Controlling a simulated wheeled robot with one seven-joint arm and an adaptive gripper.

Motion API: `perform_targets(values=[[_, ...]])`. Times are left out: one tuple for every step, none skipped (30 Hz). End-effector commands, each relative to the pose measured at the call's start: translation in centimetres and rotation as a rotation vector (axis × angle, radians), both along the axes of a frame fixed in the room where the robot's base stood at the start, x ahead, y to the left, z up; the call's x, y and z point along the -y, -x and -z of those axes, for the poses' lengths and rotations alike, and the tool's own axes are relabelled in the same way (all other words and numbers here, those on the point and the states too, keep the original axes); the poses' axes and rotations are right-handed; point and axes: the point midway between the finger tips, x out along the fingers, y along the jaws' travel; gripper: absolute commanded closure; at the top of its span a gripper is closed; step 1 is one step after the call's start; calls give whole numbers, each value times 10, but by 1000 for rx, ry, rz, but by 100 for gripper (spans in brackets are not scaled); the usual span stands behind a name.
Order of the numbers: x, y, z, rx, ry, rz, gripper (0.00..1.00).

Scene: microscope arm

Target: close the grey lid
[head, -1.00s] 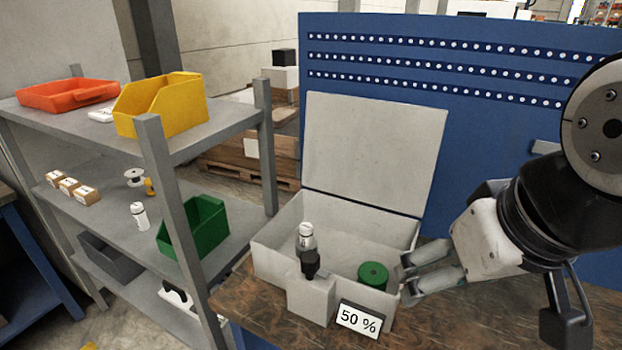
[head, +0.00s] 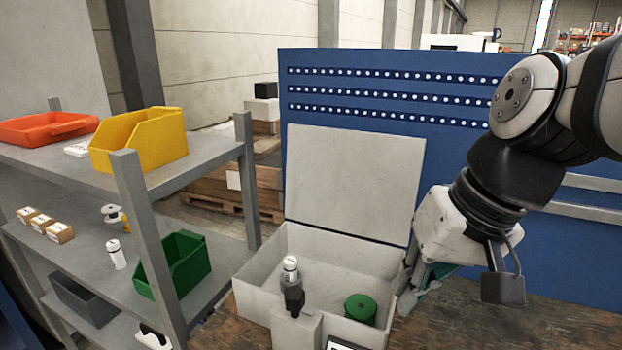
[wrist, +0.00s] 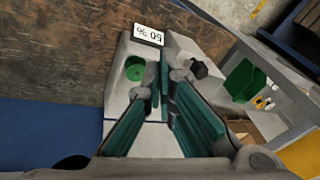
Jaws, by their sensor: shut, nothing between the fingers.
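The grey lid (head: 355,180) stands open, close to upright and leaning back, at the rear of the grey box (head: 262,285) on the bench. The box is open. A green round spool (head: 360,308) sits inside it, and it also shows in the wrist view (wrist: 135,68). A white-capped item (head: 291,270) stands at the box's front. My gripper (head: 408,297) is shut and empty at the right side of the box, lower than the lid's top edge. In the wrist view my fingers (wrist: 165,75) partly hide the box.
A blue perforated panel (head: 460,155) stands behind the box. A shelf with a yellow bin (head: 140,140), an orange tray (head: 40,129) and a green bin (head: 173,266) is at left. A "50 %" sign (wrist: 148,35) stands by the box. The brown bench (head: 490,315) is clear at right.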

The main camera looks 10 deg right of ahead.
Motion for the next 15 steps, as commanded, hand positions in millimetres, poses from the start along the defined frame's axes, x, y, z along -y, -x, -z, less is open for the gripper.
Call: perform_targets(values=[[1, -12, 3, -31, -54, 29, 100], [0, -18, 2, -45, -89, 43, 100], [0, -27, 3, -62, -132, 59, 100], [0, -34, 2, -73, -167, 73, 100], [0, -41, 2, -83, -201, 86, 100], [1, -51, 2, -94, -249, 104, 100], [2, -58, 1, -100, -283, 117, 100], [4, -66, 1, -105, -319, 130, 100], [7, -77, 0, -109, -365, 148, 100], [9, -85, 0, -113, -401, 162, 100], [12, -93, 0, -114, -436, 176, 100], [17, -104, -1, -113, -483, 194, 100], [21, -113, -1, -110, -518, 208, 100], [26, -121, -1, -106, -553, 221, 100], [33, -133, -2, -98, -600, 241, 100]])
